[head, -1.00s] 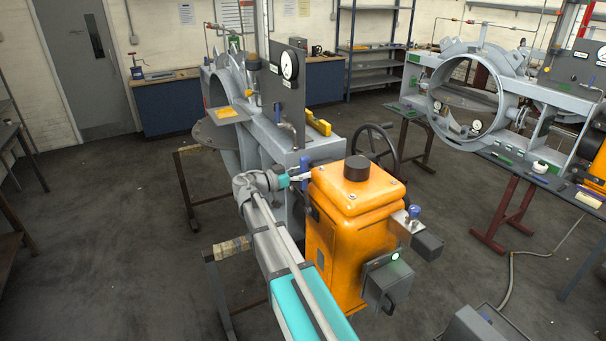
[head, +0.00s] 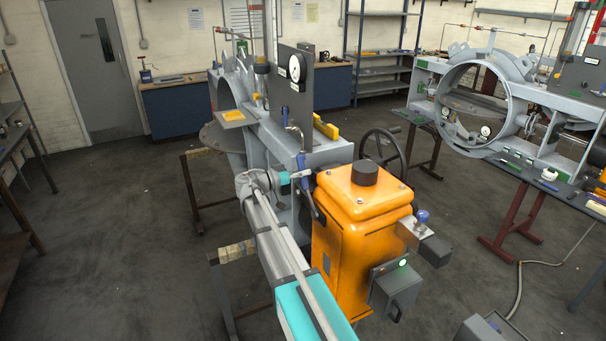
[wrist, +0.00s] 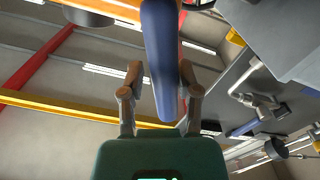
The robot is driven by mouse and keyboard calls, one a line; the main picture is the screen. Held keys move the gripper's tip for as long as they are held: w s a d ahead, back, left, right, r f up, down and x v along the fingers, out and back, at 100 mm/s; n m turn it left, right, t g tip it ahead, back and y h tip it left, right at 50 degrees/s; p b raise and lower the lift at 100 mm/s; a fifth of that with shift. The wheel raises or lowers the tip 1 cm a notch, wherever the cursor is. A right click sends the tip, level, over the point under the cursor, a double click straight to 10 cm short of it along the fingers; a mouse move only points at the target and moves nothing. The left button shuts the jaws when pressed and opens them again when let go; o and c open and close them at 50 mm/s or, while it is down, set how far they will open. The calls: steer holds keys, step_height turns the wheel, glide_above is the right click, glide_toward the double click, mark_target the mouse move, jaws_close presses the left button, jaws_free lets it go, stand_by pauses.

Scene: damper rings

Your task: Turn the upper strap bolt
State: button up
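My gripper (head: 304,174) is beside the grey ring housing (head: 335,150), just left of the orange actuator box. In the wrist view its two fingers (wrist: 160,85) stand close on either side of a thick blue handle (wrist: 162,60) and look shut on it. The upper strap bolt cannot be made out; the far end of the handle is out of the wrist view.
The orange actuator box (head: 360,220) stands close to my arm, with a black handwheel (head: 383,150) behind it. A gauge panel (head: 294,85) rises above the housing. A second ring assembly (head: 470,105) stands at right. The floor at left is clear.

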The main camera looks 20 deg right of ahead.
steer(key=shift+w, duration=0.1)
steer(key=shift+w+a+f+n+b, duration=0.1)
steer(key=shift+w+f+n+b, duration=0.5)
steer(key=shift+w+n, duration=0.3)
steer(key=shift+w+f+n+b, duration=0.55)
steer(key=shift+w+n, duration=0.25)
steer(key=shift+w, duration=0.15)
steer(key=shift+w+a+f, duration=0.1)
steer(key=shift+w+f, duration=0.1)
steer(key=shift+w+f+n+b, duration=0.15)
steer(key=shift+n+b, duration=0.2)
steer(key=shift+n, duration=0.05)
